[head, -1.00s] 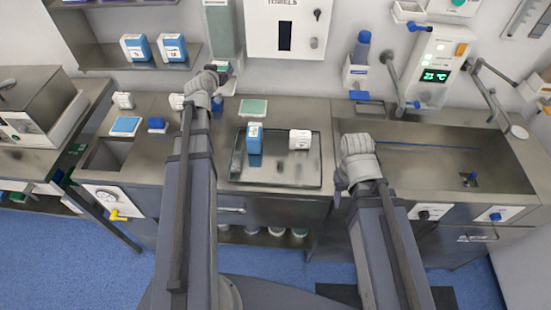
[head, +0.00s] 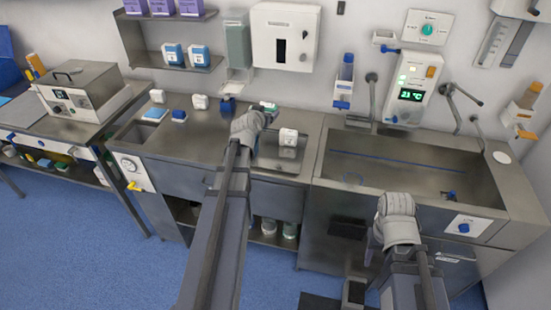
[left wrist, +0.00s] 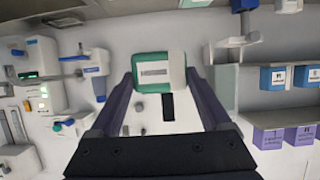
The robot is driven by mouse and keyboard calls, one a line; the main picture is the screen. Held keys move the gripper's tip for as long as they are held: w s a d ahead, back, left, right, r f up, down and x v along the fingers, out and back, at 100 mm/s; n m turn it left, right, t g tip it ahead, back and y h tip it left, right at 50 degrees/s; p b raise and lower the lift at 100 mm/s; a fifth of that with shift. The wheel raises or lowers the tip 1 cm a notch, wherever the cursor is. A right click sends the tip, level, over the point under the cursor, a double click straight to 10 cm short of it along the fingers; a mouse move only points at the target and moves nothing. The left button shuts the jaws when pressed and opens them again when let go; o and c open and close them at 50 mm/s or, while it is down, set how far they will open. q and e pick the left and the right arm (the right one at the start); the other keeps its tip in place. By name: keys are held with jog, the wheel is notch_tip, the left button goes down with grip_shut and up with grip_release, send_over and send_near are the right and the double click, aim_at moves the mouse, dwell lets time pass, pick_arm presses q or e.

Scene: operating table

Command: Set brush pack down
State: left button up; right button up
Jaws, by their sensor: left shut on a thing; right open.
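The brush pack (left wrist: 152,72), green and white with a grey label, is between the fingers of my left gripper (left wrist: 158,85) in the left wrist view. In the head view my left gripper (head: 269,117) is over the back of the counter, behind the tray (head: 287,168). A small green-and-white piece of the pack (head: 270,105) shows at its tip. I cannot tell whether the pack touches the counter. My right gripper (head: 373,246) is in front of the sink, low and empty, its fingers partly hidden by its wrist.
A white box (head: 288,137) stands on the tray; my left arm covers the tray's left part. Several small white and blue items, including a blue pad (head: 155,114), lie on the counter's left. The sink (head: 400,170) is at right. A towel dispenser (head: 285,38) hangs behind.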

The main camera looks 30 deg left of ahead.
pick_arm(q)
jog(key=b, duration=0.9)
send_over(266, 163)
notch_tip(266, 163, down, 9)
notch_tip(266, 163, down, 10)
jog(key=b, duration=0.9)
jog(key=shift+s+f+b, duration=0.1)
jog(key=shift+b, duration=0.25)
jog(key=shift+f, duration=0.1)
jog(key=shift+f+b, duration=0.15)
jog(key=shift+b, duration=0.15)
jog(key=o, duration=1.2)
jog(key=shift+c, duration=0.2)
jog(key=shift+r, duration=0.2)
